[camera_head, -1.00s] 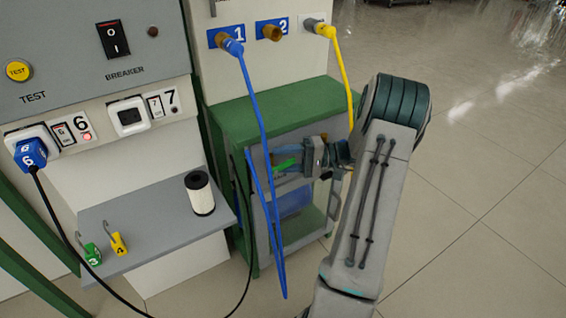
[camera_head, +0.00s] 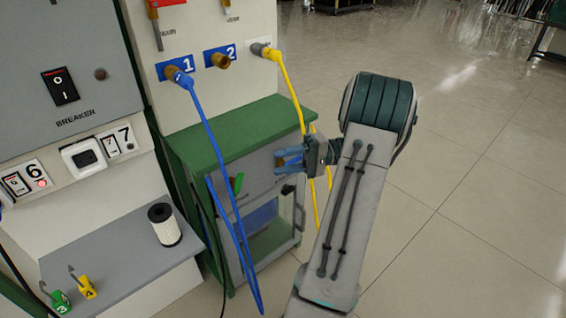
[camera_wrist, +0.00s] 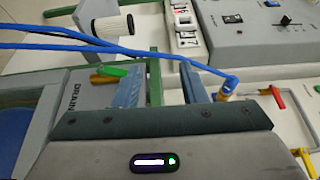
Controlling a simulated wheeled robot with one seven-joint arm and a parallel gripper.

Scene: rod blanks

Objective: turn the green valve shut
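The green valve handle (camera_head: 238,182) is on the grey front of the green-topped cabinet, behind the hanging blue hose. It stands nearly upright in the head view. In the wrist view the green handle (camera_wrist: 114,71) sits by a brass-coloured part, beside the word DRAIN. My gripper (camera_head: 280,160) is open, its two blue fingers apart, to the right of the handle and clear of it. In the wrist view nothing is held between the fingers of my gripper (camera_wrist: 160,78); the handle shows just outside the left finger.
The blue hose (camera_head: 217,140) hangs from port 1 across the cabinet front, near the handle. A yellow hose (camera_head: 292,90) hangs behind my gripper. A grey shelf (camera_head: 110,245) carries a white cylinder (camera_head: 164,224) and small tags. The floor to the right is open.

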